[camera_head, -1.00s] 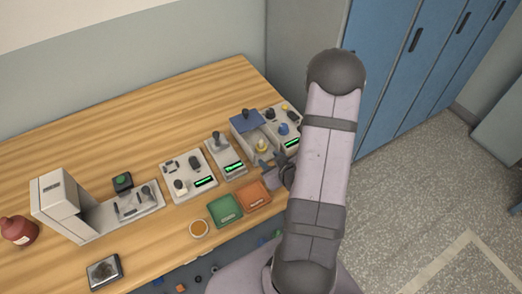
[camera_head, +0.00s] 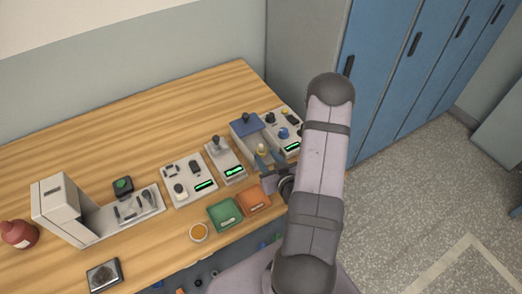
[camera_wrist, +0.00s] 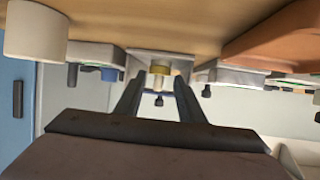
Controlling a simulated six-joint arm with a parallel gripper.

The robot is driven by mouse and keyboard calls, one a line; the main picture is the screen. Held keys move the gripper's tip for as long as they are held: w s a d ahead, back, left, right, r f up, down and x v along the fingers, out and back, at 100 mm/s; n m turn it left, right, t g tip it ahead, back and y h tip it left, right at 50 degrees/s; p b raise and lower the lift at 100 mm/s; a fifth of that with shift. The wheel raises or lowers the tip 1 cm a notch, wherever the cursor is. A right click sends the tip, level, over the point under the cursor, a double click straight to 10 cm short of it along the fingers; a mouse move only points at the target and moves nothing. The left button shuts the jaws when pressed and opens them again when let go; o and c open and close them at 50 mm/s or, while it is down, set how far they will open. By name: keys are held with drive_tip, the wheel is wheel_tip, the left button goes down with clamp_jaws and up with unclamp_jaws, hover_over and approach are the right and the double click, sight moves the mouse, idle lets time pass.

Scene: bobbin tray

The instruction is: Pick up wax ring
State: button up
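A yellowish ring-like piece, which looks like the wax ring (camera_head: 262,149), sits upright on a pale stand at the front of the blue-lidded unit. In the wrist view the yellow ring (camera_wrist: 160,70) shows in line with the gap between my fingers, around or above a pale stem. My gripper (camera_head: 268,163) is beside it, at the near right side. In the wrist view my gripper (camera_wrist: 158,82) has its two dark fingers apart, with the ring at or just beyond the tips. I cannot tell whether they touch it.
The blue-lidded unit (camera_head: 246,124) stands close behind. Grey control boxes (camera_head: 187,180) flank it. The back of the wooden table (camera_head: 140,115) is clear.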

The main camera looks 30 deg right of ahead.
drive_tip(key=shift+p+x, duration=0.3)
drive_tip(key=shift+x, duration=0.95)
drive_tip(key=c, duration=0.7)
drive_tip(key=shift+r, duration=0.15)
drive_tip(key=shift+r, duration=4.9)
